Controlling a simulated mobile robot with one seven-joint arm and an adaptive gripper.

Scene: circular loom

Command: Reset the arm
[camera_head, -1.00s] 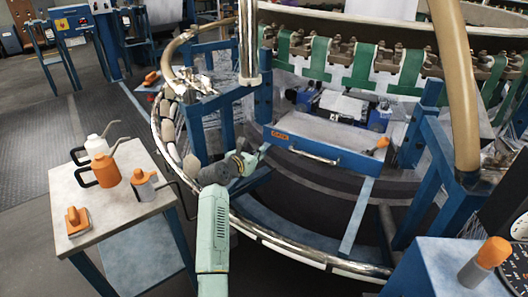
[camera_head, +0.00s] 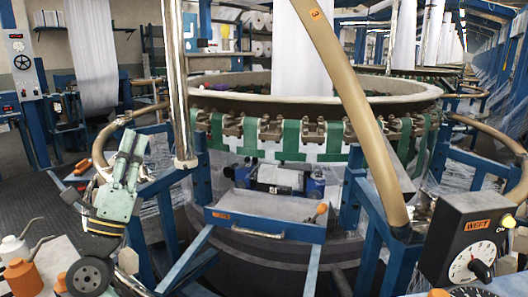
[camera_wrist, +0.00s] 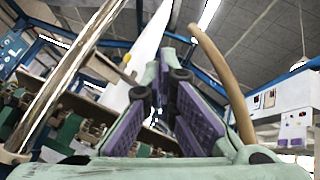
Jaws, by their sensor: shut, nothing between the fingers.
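My gripper (camera_head: 132,145) is at the left of the head view, raised and pointing upward, with nothing held. Its pale green fingers are together.
A small table (camera_head: 58,262) with oil cans (camera_head: 22,275) is at the lower left, close to my arm. A blue drawer (camera_head: 265,225) juts from the loom. The WEFT dial box (camera_head: 470,240) is at the right. A tan tube (camera_head: 365,120) crosses the front.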

